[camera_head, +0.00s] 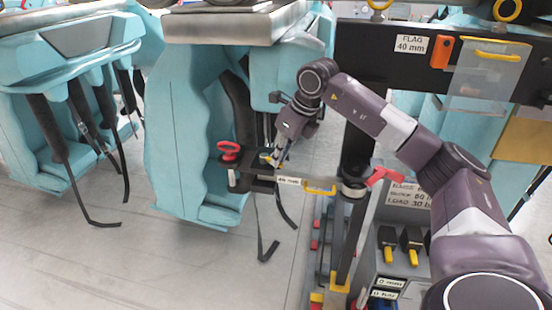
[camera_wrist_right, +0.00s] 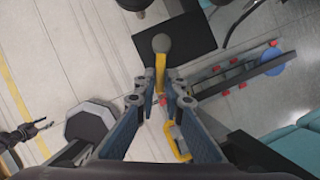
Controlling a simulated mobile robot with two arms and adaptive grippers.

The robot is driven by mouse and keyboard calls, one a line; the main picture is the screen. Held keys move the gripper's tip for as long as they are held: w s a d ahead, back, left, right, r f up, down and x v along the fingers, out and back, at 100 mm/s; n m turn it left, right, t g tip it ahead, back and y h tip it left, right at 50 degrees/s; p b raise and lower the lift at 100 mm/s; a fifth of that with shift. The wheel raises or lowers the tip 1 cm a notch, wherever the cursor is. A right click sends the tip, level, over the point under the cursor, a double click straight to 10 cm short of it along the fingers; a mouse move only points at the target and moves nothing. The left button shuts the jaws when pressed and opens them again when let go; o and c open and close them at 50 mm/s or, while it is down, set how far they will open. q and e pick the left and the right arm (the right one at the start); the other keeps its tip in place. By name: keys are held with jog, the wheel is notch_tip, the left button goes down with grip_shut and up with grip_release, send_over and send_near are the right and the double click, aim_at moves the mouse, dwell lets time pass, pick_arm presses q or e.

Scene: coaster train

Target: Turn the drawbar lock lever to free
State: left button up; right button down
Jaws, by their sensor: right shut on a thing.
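The lever has a yellow shaft and a grey ball end (camera_wrist_right: 161,43). It stands out over a black plate (camera_wrist_right: 195,37) in the right wrist view. My right gripper (camera_wrist_right: 160,88) is shut on the yellow shaft, with the ball beyond the fingertips. In the head view my right gripper (camera_head: 273,158) reaches down to the black bracket plate, and its fingers largely hide the lever. I cannot read the lever's markings. What looks like my left gripper (camera_wrist_right: 36,129) shows small at the left edge of the wrist view, and its fingers are too small to judge.
A red knob (camera_head: 229,150) stands on the same bracket, left of my gripper. Turquoise coaster seats (camera_head: 185,130) with hanging straps stand close behind. A yellow handle (camera_head: 320,188) and a red lever (camera_head: 384,175) are to the right. Clear floor (camera_head: 150,265) lies at lower left.

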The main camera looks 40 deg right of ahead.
jog(key=shift+w+d+n, duration=0.1)
jog(key=shift+d+n, duration=0.2)
jog(key=shift+n, duration=0.4)
jog(key=c, duration=2)
grip_release()
jog(key=v, duration=1.2)
jog(key=shift+w+d, duration=0.1)
jog(key=shift+d, duration=0.2)
